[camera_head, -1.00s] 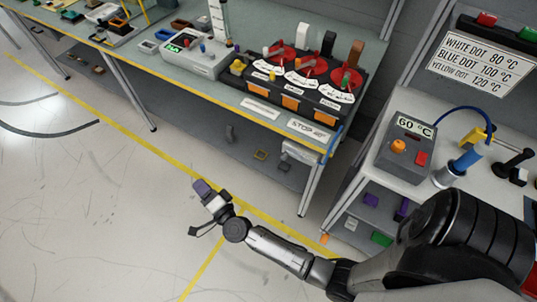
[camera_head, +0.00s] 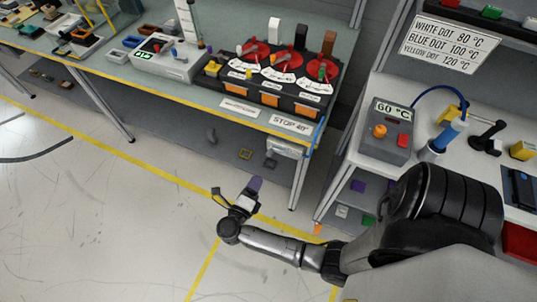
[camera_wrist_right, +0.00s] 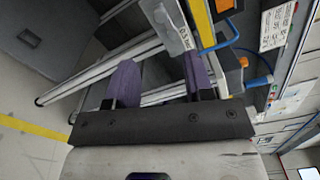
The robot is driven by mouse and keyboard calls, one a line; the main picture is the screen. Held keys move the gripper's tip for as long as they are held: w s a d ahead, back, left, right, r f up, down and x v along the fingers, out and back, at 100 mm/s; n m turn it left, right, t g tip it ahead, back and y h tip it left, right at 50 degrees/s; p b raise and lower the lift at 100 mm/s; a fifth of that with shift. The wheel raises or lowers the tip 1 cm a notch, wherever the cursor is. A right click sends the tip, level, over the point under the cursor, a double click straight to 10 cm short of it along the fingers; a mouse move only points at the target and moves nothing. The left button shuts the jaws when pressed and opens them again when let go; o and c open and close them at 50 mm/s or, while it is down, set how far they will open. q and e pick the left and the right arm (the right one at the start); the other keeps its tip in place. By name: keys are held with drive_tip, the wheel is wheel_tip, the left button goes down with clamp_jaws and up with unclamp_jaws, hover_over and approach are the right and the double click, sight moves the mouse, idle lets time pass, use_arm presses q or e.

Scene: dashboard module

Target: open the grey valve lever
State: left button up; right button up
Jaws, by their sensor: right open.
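The dashboard module (camera_head: 267,82) is a dark panel on the bench with red round dials (camera_head: 289,61) and white scale arcs. Small levers lie across the dials; some look grey, but they are too small to tell which is the grey valve lever. My right gripper (camera_head: 254,184) has purple fingers and hangs over the floor in front of the bench, well apart from the module. In the right wrist view my right gripper (camera_wrist_right: 161,78) is open, with nothing between its fingers. My left gripper is not in view.
A side table at right holds a temperature box (camera_head: 388,133) reading 60 °C and a blue cylinder (camera_head: 446,135). A sign hangs above. The floor around my gripper is clear.

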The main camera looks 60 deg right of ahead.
sight(268, 156)
drive_tip(key=d, duration=1)
drive_tip(key=shift+w+d, duration=0.15)
drive_tip(key=shift+w, duration=0.25)
drive_tip(key=shift+w+d, duration=0.1)
drive_tip(key=shift+d, duration=1)
drive_tip(key=shift+c, duration=0.3)
